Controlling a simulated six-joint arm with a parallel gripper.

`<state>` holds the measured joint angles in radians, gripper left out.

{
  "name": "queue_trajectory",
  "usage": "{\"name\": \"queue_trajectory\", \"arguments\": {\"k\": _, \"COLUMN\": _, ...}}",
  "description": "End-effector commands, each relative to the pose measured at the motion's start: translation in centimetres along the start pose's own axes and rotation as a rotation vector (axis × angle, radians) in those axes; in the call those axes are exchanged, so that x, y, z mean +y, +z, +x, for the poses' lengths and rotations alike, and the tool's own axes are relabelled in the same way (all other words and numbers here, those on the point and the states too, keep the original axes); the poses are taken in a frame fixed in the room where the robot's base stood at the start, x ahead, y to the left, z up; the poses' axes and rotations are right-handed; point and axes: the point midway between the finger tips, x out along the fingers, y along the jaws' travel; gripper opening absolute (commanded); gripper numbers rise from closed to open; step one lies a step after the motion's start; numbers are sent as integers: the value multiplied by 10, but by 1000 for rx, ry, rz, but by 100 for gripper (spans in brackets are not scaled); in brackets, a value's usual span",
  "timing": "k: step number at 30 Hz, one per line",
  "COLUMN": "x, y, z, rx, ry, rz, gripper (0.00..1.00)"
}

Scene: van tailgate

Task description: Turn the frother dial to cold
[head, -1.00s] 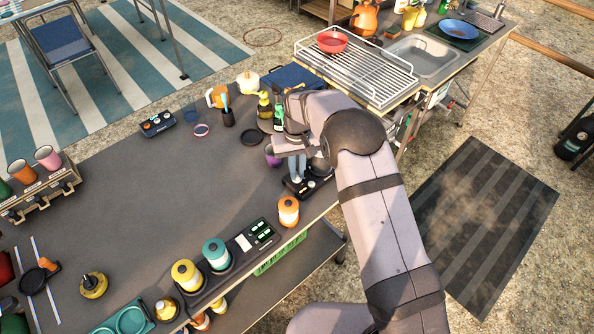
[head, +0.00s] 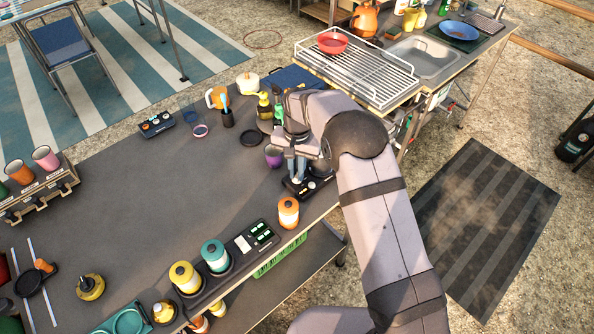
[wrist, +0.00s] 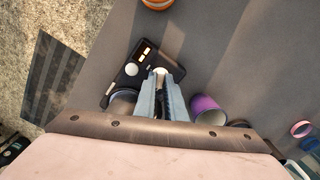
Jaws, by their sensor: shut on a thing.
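The frother (head: 316,186) is a dark unit near the table's right edge, under my gripper. Its black base (wrist: 130,69) shows in the wrist view, with a small lit panel and a round white knob (wrist: 132,69). My gripper (head: 297,179) points down at the base. In the wrist view its two fingers (wrist: 161,76) are shut on a small pale dial (wrist: 161,70) at the base's right part. The fingers hide most of this dial, and I cannot read its setting.
A purple cup (head: 273,160) stands close beside my gripper, also in the wrist view (wrist: 207,110). An orange-labelled bottle (head: 288,212) stands in front of the frother. A black disc (head: 252,138) lies left of it. The table's middle is clear.

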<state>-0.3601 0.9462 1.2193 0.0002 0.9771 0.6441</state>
Motion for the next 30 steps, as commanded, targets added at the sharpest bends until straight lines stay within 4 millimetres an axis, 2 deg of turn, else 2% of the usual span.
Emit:
{"name": "queue_trajectory", "arguments": {"k": 11, "x": 0, "y": -1, "z": -1, "rx": 3, "ry": -2, "rz": 4, "gripper": 0}}
{"name": "queue_trajectory", "arguments": {"k": 12, "x": 0, "y": -1, "z": -1, "rx": 4, "ry": -2, "rz": 4, "gripper": 17}}
{"name": "queue_trajectory", "arguments": {"k": 14, "x": 0, "y": -1, "z": -1, "rx": 3, "ry": -2, "rz": 3, "gripper": 29}}
{"name": "queue_trajectory", "arguments": {"k": 24, "x": 0, "y": -1, "z": -2, "rx": 2, "ry": -1, "rz": 3, "gripper": 29}}
{"name": "queue_trajectory", "arguments": {"k": 30, "x": -1, "y": -1, "z": -18, "rx": 4, "ry": -3, "rz": 3, "gripper": 29}}
